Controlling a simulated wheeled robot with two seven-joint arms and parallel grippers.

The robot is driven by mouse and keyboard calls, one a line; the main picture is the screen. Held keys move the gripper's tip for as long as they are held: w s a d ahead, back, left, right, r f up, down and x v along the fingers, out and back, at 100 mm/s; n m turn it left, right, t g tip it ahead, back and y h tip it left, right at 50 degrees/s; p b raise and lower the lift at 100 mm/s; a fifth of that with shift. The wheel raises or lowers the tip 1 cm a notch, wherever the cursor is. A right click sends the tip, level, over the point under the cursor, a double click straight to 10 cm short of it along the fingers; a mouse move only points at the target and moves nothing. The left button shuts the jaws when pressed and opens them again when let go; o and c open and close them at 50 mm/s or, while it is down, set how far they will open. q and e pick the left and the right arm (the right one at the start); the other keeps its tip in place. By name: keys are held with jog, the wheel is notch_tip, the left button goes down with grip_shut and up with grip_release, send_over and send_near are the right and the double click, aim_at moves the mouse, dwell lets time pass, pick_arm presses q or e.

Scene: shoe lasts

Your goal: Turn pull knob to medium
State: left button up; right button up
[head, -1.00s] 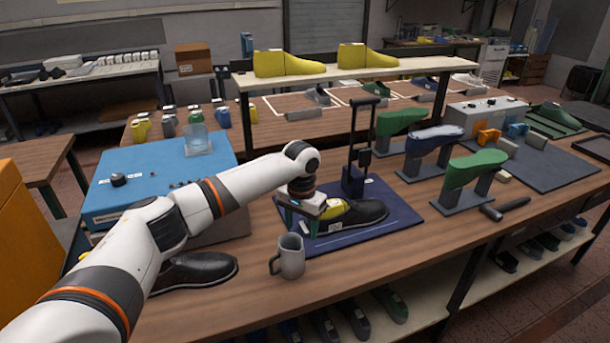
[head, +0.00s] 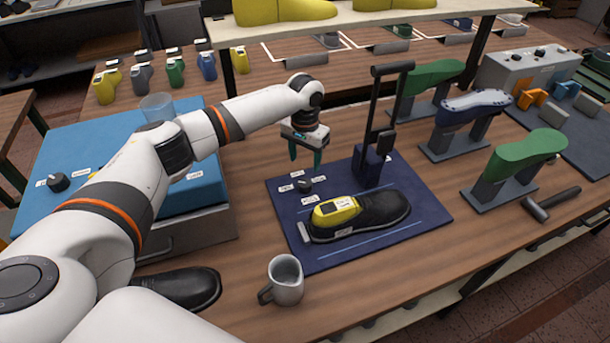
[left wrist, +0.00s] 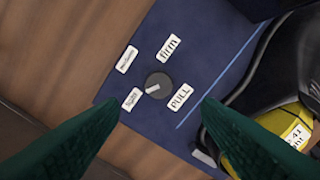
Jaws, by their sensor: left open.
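The pull knob (head: 305,186) is a small dark round knob on the dark blue mat (head: 410,242). In the left wrist view the knob (left wrist: 158,85) has a white pointer mark turned toward the "light" label (left wrist: 131,98). The "medium" label (left wrist: 127,59), the "firm" label (left wrist: 170,47) and the "PULL" label (left wrist: 180,97) sit around it. My left gripper (head: 305,158) is above the knob, pointing down, open and empty. Its green fingertips (left wrist: 162,106) show either side, short of the knob. My right gripper is not in view.
A black shoe (head: 385,210) with a yellow last piece (head: 336,211) lies on the mat near the knob. A dark upright lever stand (head: 370,165) rises behind it. A grey mug (head: 286,280) stands in front. A blue-topped box (head: 200,193) is at left.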

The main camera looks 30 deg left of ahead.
aim_at(305, 183)
pick_arm(q)
notch_tip(305, 183, down, 9)
jog(key=shift+w+p, duration=0.1)
jog(key=shift+p, duration=0.25)
jog(key=shift+f, duration=0.1)
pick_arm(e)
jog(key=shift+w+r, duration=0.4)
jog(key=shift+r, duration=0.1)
pick_arm(q)
jog(key=c, duration=1)
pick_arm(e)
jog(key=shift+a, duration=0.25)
